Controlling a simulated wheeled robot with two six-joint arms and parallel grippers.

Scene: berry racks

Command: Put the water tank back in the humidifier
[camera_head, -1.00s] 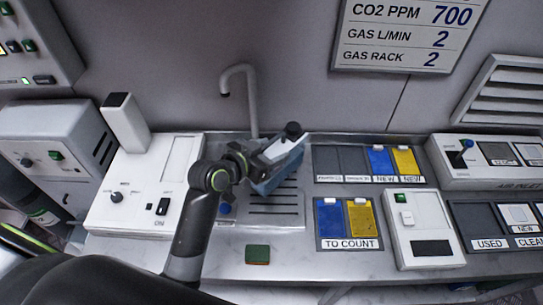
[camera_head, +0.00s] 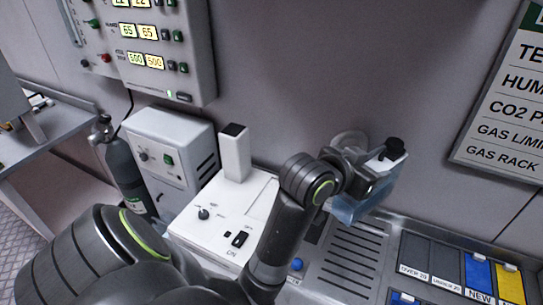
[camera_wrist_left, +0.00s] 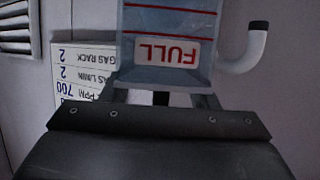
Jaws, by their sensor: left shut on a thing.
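The water tank (camera_head: 358,207) is a clear blue box with a white top and a black cap. My left gripper (camera_head: 362,176) is shut on it and holds it, tilted, above the slotted drain. In the left wrist view the tank (camera_wrist_left: 170,78) fills the top middle, with an upside-down FULL label, between the gripper's fingers (camera_wrist_left: 160,98). The humidifier (camera_head: 222,212) is a white unit with a knob, a switch and an upright white chimney, left of the tank. My left arm hides part of its right side. My right gripper is not in view.
The slotted drain (camera_head: 350,262) lies below the tank. The tap (camera_wrist_left: 244,50) shows beside the tank in the left wrist view. A grey cabinet (camera_head: 172,150) and a dark gas cylinder (camera_head: 127,172) stand left of the humidifier. Labelled card trays (camera_head: 432,262) lie to the right.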

